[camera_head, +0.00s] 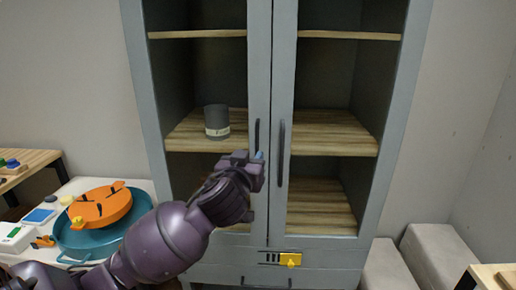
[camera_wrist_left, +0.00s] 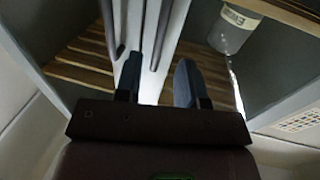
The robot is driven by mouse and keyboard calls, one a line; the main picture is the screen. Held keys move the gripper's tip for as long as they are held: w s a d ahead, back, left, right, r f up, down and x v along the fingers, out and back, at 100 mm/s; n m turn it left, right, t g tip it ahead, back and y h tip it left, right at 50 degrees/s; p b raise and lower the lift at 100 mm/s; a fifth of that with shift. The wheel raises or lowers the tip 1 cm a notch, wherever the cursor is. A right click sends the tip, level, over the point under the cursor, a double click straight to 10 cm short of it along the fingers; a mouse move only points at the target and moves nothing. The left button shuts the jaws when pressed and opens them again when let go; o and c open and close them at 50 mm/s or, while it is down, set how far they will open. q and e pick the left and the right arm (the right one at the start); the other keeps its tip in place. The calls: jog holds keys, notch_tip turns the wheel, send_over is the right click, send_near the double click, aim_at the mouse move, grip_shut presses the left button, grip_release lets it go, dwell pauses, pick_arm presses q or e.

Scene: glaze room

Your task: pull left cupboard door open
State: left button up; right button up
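The tall grey cupboard (camera_head: 396,110) has two glass doors, both looking shut. The left door (camera_head: 259,60) has a dark vertical bar handle (camera_head: 257,132) near its inner edge. My left gripper (camera_head: 256,158) is at the lower end of this handle and hides part of it. In the left wrist view the fingers (camera_wrist_left: 158,72) are apart, and the left handle (camera_wrist_left: 163,35) runs down between their tips. Contact with either finger cannot be made out. The right door's handle (camera_head: 281,155) stands just to the right. My right gripper is in neither view.
A grey labelled cup (camera_head: 216,121) stands on a shelf behind the left door. A yellow padlock-like piece (camera_head: 290,259) sits below the doors. A teal basin (camera_head: 74,239) with an orange dish (camera_head: 101,207) is on the white table at left. Pale blocks (camera_head: 437,256) stand at right.

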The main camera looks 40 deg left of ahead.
aim_at(256, 149)
pick_arm(q)
jog(key=x, duration=0.6)
jog(key=shift+w+a, duration=0.1)
jog(key=shift+w, duration=0.3)
grip_shut()
